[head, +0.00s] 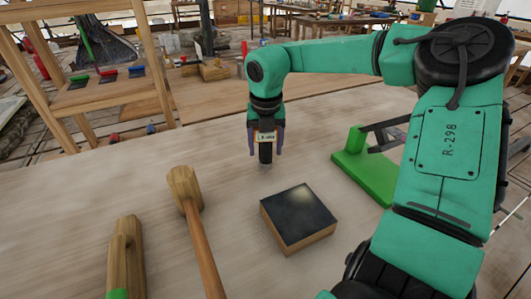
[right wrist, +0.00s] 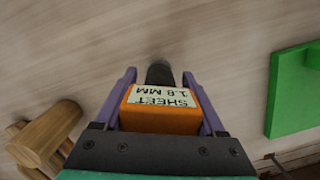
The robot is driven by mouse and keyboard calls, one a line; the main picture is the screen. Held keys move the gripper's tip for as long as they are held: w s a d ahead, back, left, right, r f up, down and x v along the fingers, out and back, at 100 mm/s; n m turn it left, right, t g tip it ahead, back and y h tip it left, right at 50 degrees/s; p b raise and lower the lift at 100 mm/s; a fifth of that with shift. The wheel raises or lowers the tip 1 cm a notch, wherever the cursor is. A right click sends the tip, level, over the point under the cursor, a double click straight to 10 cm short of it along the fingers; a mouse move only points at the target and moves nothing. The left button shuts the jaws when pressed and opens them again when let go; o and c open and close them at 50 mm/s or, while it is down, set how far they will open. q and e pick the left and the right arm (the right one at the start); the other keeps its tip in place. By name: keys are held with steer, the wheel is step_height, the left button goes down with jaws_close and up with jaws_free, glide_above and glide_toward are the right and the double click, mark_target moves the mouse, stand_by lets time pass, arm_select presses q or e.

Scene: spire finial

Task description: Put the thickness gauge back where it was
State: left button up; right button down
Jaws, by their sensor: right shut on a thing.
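The thickness gauge (right wrist: 160,117) is an orange block with a pale label reading "SHEET 1.8 MM" and a dark rounded end. It is between the purple fingers of my right gripper (right wrist: 160,92), which is shut on it. In the head view the gauge (head: 265,153) points dark end down, close over the bench, in my right gripper (head: 266,140). I cannot tell whether the dark end touches the bench. My left gripper is not in view.
A wooden block with a dark top (head: 300,213) lies right of and nearer than the gauge. A wooden mallet (head: 186,185) and a wooden tool (head: 126,258) lie left. A green stand (head: 361,165) is at right, partly behind my arm. Bench (head: 225,135) around the gauge is clear.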

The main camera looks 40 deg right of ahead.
steer(key=shift+f, duration=1.2)
jaws_free()
steer(key=shift+r, duration=0.35)
steer(key=r, duration=0.7)
steer(key=s+a+r, duration=0.1)
steer(key=r, duration=0.3)
steer(key=shift+r, duration=0.3)
